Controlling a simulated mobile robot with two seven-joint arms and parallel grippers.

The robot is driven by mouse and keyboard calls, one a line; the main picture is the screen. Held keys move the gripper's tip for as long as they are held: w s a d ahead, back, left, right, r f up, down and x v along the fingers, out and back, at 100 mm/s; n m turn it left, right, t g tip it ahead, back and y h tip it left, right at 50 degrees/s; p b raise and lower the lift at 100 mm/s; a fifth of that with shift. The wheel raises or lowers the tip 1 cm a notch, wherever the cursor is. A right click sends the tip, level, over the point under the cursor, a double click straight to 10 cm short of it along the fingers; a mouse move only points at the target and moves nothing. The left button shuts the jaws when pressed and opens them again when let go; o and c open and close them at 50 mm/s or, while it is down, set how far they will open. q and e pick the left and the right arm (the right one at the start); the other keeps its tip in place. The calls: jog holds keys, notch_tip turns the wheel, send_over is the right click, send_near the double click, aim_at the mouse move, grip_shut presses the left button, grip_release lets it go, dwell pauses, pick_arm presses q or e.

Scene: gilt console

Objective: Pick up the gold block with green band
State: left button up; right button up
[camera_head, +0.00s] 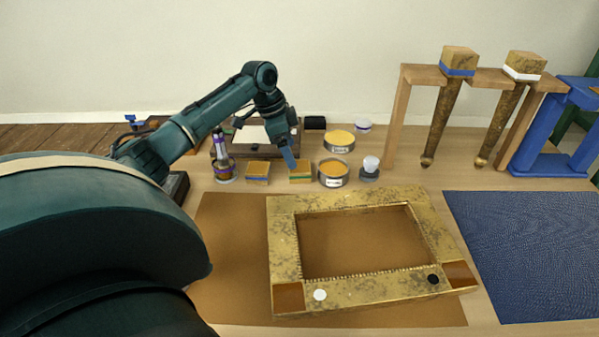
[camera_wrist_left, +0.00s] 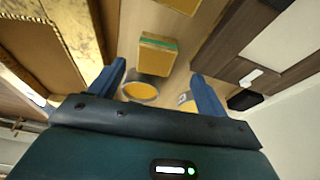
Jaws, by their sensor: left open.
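The gold block with green band (camera_head: 301,175) stands on the table behind the gilt frame, between another gold block and a tin. In the left wrist view the same block (camera_wrist_left: 157,58) shows just past the fingertips, roughly centred between them, its green band near the top edge. My left gripper (camera_head: 291,160) reaches down from above and behind, close over the block. In the wrist view its two blue fingers (camera_wrist_left: 158,72) are spread apart with nothing held. Whether a finger touches the block cannot be told. My right gripper is not in view.
A similar gold block (camera_head: 257,173) and a bottle (camera_head: 222,160) stand left of the block. A tin (camera_head: 333,173) is close on the right, with a white-topped jar (camera_head: 370,167) beyond. The gilt frame (camera_head: 281,240) lies in front on a brown mat (camera_head: 230,270).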

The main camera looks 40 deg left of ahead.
aim_at(299, 172)
pick_arm(q)
jog(key=shift+d+x, duration=0.2)
jog(key=shift+x, duration=1.35)
jog(key=shift+d+x, duration=0.15)
jog(key=shift+x, duration=1.4)
jog(key=shift+s, duration=0.1)
jog(key=shift+c, duration=0.3)
jog(key=shift+r, duration=0.1)
jog(key=c, duration=1)
